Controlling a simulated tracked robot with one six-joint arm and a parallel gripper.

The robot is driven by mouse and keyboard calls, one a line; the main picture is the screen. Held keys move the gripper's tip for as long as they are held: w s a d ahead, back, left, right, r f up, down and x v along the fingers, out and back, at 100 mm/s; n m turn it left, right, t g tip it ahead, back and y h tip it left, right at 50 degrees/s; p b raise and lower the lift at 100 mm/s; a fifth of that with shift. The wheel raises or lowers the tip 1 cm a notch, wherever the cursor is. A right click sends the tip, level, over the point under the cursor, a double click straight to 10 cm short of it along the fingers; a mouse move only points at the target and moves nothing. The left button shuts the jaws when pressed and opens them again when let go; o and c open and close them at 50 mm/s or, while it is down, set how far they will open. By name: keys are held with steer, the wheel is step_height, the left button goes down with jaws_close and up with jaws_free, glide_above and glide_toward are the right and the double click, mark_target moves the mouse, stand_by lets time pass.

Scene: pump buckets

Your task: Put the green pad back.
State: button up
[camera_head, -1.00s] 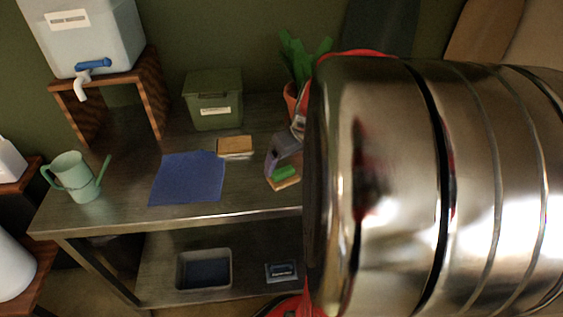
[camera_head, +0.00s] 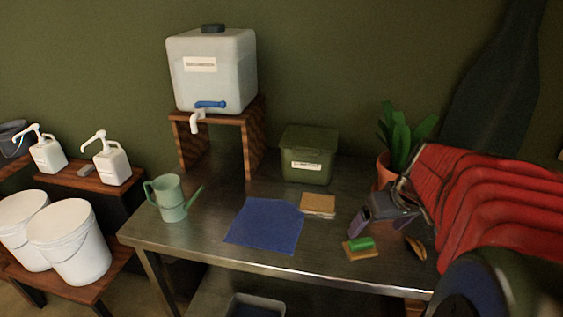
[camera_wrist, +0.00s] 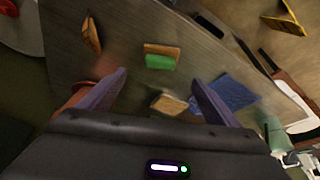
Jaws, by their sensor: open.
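The green pad (camera_head: 361,244) lies on a small tan block (camera_head: 350,254) near the front edge of the metal table, toward its right side. In the wrist view the green pad (camera_wrist: 160,62) sits ahead of my fingers, with the tan block (camera_wrist: 162,49) behind it. My gripper (camera_head: 388,226) is above the table, close to the pad. In the wrist view my gripper (camera_wrist: 158,78) has its two purple fingers wide apart, with nothing between the tips. I cannot tell its exact height above the table.
A blue cloth (camera_head: 264,225) and a tan stack (camera_head: 318,204) lie left of the pad. A curved brown piece (camera_head: 414,248) lies right of it.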

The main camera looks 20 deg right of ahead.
steer(key=s+a+r+n, duration=0.1)
steer(key=s+a, duration=0.1)
steer(key=a, duration=1.1)
steer(key=s+a+r+n+t+y, duration=0.1)
steer(key=s+a+r, duration=0.1)
steer(key=a, duration=1.1)
steer(key=shift+s+r, duration=0.25)
steer(key=shift+s, duration=0.45)
